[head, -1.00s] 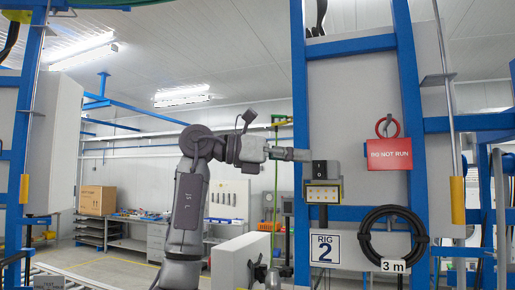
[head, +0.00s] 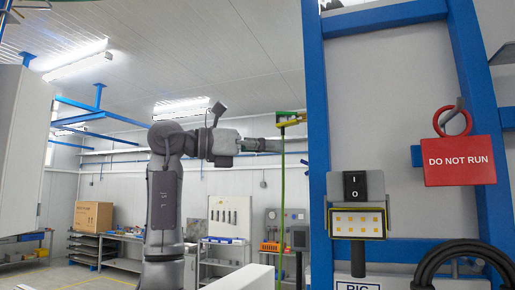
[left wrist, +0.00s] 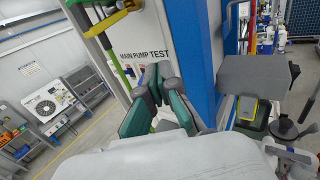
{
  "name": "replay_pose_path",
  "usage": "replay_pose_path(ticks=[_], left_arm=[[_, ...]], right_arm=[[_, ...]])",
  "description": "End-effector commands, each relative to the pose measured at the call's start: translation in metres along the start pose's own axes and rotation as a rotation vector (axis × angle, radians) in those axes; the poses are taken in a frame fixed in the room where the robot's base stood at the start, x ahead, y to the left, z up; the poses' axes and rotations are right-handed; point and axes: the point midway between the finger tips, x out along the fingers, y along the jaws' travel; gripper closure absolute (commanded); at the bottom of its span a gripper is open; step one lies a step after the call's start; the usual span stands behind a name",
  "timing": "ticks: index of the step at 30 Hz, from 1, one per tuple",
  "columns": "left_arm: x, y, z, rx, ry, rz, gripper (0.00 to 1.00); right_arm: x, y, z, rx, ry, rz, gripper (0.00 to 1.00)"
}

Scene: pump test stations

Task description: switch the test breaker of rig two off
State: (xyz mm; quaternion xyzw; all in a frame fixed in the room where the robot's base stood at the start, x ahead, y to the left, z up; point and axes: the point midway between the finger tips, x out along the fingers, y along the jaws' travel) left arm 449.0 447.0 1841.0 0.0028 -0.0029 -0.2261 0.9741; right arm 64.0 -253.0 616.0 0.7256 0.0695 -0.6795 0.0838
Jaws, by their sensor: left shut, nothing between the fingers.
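The test breaker is a black rocker (head: 355,185) marked I above O on a grey box, above a yellow-framed panel of lit squares (head: 357,222). Which side of the rocker is pressed in, I cannot tell. The grey box (left wrist: 258,78) appears side-on in the left wrist view, its rocker face mostly hidden. My left gripper (head: 277,146) is shut and empty, left of the blue post in the head view, higher than the breaker and apart from it. Its green-sided fingers (left wrist: 154,92) show in the left wrist view. My right gripper is not in view.
A blue frame post (head: 318,120) stands between my left gripper and the breaker. A red DO NOT RUN tag (head: 459,161) hangs at the right. A coiled black hose (head: 462,252) and a partly cut-off RIG plate (head: 357,284) are below. A cardboard box (head: 92,217) sits far back.

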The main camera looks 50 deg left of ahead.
Motion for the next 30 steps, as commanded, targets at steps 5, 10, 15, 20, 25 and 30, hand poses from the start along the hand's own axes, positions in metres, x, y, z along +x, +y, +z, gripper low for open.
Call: replay_pose_path(ticks=[5,10,15,20,25,30], left_arm=[[0.028,-0.001,-0.001,-0.002,0.003,-0.003,1.0],[0.045,0.0,-0.001,-0.002,0.002,-0.002,1.0],[0.053,0.0,-0.001,-0.001,0.001,0.0,1.0],[0.055,0.0,-0.004,-0.001,0.002,0.0,1.0],[0.055,0.0,-0.009,-0.001,0.003,0.0,1.0],[0.055,0.0,-0.015,-0.001,0.004,0.0,1.0]], right_arm=[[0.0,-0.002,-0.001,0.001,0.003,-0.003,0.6],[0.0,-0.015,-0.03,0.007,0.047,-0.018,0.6],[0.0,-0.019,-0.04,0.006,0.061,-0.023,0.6],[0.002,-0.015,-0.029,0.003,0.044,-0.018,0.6],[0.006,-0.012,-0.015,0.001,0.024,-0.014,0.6],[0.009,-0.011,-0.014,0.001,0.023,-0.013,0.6]])
